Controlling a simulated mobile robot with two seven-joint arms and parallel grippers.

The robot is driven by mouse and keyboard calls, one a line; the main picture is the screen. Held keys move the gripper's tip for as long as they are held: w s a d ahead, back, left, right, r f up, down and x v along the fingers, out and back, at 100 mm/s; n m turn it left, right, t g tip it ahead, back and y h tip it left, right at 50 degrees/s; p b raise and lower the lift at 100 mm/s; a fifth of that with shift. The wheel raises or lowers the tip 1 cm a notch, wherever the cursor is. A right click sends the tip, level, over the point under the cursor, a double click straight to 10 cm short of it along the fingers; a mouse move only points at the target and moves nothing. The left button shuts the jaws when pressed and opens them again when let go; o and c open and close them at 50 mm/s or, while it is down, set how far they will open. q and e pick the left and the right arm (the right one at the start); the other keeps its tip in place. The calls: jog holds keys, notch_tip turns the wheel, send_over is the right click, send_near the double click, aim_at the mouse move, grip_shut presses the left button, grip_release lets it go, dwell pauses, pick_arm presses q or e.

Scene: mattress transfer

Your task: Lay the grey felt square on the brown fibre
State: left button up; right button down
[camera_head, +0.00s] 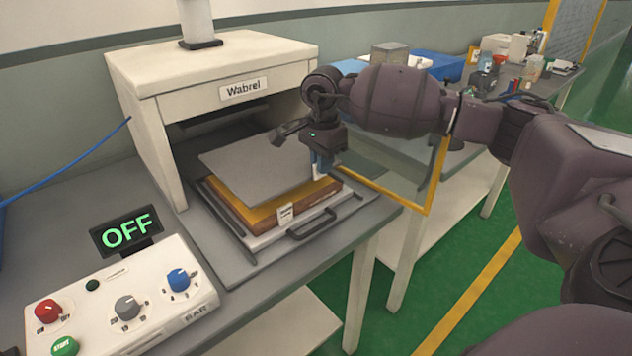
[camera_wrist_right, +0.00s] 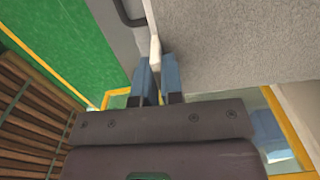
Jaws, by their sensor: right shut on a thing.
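The grey felt square (camera_head: 258,168) is flat and thin, over the stack on the pulled-out tray of the press. Below it a yellow-brown layer, which looks like the brown fibre (camera_head: 302,197), shows along the front and right edges. I cannot tell whether the felt touches it. My right gripper (camera_head: 322,168) is at the felt's right side. In the right wrist view its blue fingers (camera_wrist_right: 158,82) are shut on a pale edge or tab beside the felt (camera_wrist_right: 230,40). My left gripper is not in view.
The white Wabrel press (camera_head: 215,75) stands open behind the tray, which has a dark handle (camera_head: 312,225). A control box (camera_head: 125,300) with knobs and an OFF display (camera_head: 127,232) is at the left front. A yellow-edged clear panel (camera_head: 425,185) stands right of the tray.

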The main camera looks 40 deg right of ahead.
aim_at(322, 195)
jog(key=shift+f, duration=2.55)
jog(key=shift+f+b, duration=0.2)
jog(key=shift+b, duration=0.1)
jog(key=c, duration=1.2)
grip_release()
jog(key=shift+c, duration=0.2)
jog(key=shift+r, duration=0.15)
